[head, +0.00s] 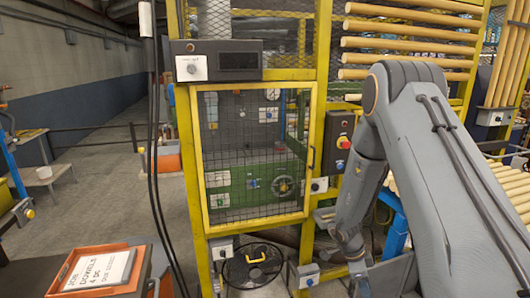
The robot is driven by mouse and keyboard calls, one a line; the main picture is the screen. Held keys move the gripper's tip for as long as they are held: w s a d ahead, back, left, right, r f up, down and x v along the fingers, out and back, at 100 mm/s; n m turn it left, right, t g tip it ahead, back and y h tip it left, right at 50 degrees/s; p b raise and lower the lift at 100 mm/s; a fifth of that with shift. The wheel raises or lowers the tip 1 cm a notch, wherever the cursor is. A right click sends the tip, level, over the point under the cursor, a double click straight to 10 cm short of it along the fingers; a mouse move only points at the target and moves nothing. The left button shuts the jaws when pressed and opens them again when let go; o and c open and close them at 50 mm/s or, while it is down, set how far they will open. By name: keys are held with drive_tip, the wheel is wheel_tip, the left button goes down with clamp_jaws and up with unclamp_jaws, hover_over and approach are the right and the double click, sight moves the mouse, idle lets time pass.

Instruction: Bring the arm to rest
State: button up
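My grey arm rises at the right of the head view, bends at a high elbow and reaches down toward the lower middle. My gripper (326,216) seems to be at the low end of the arm, in front of the right post of the yellow frame. It shows small and partly merges with the wrist, so I cannot tell whether its fingers are open or shut. I see nothing clearly held in it.
A yellow-framed mesh door (255,160) closes off a green machine (240,185). A control box with a red button (341,142) is close to my arm. Wooden dowels (405,43) lie racked behind. An orange tray (103,270) with a job card is at lower left. Open floor (105,180) lies left.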

drive_tip(key=w+a+r+n+t+y+b, duration=0.2)
drive_tip(key=w+a+r+n+t+b, duration=0.2)
drive_tip(key=w+a+r+n+t, duration=0.25)
drive_tip(key=s+a+r+n+y+b, duration=0.2)
drive_tip(key=s+a+r+n, duration=0.1)
drive_tip(key=a+r+n, duration=0.2)
drive_tip(key=s+a+n+g+b, duration=0.1)
drive_tip(key=s+n+g+b, duration=0.3)
drive_tip(key=s+n, duration=0.5)
drive_tip(key=s, duration=0.9)
drive_tip(key=shift+s+r, duration=0.25)
drive_tip(key=shift+s, duration=0.1)
drive_tip(key=shift+a, duration=0.25)
